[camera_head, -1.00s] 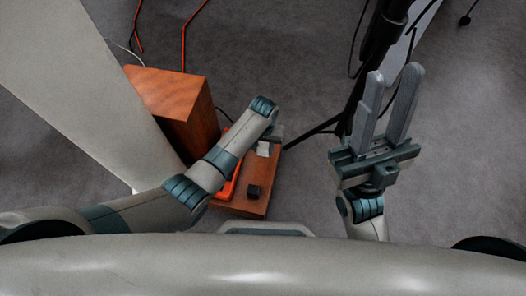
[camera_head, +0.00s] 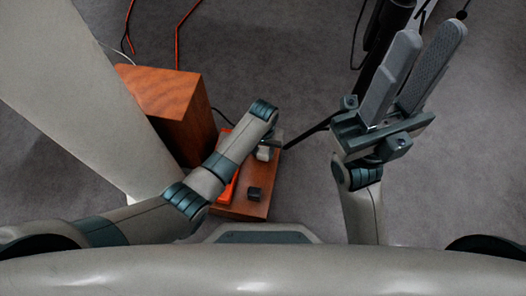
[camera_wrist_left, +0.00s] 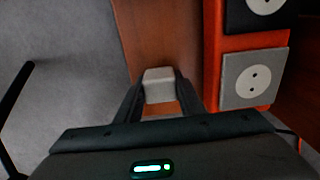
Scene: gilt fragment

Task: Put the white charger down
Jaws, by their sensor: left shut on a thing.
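The white charger (camera_wrist_left: 158,88) is a small pale block between the fingers of my left gripper (camera_wrist_left: 160,105), which is shut on it. In the head view the charger (camera_head: 265,153) shows beside the left gripper (camera_head: 275,142), over the far end of a low wooden board (camera_head: 240,209); the wrist partly hides it. I cannot tell whether it touches the wood. In the left wrist view an orange power strip (camera_wrist_left: 212,70) with a grey socket (camera_wrist_left: 252,78) lies just right of the charger. My right gripper (camera_head: 430,42) is open and empty, over the floor at the right.
A black cube (camera_head: 254,194) sits on the near part of the board. A tall wooden box (camera_head: 178,105) stands to the left of my left arm. A black stand (camera_head: 385,40) with a leg reaching toward the board is behind my right gripper.

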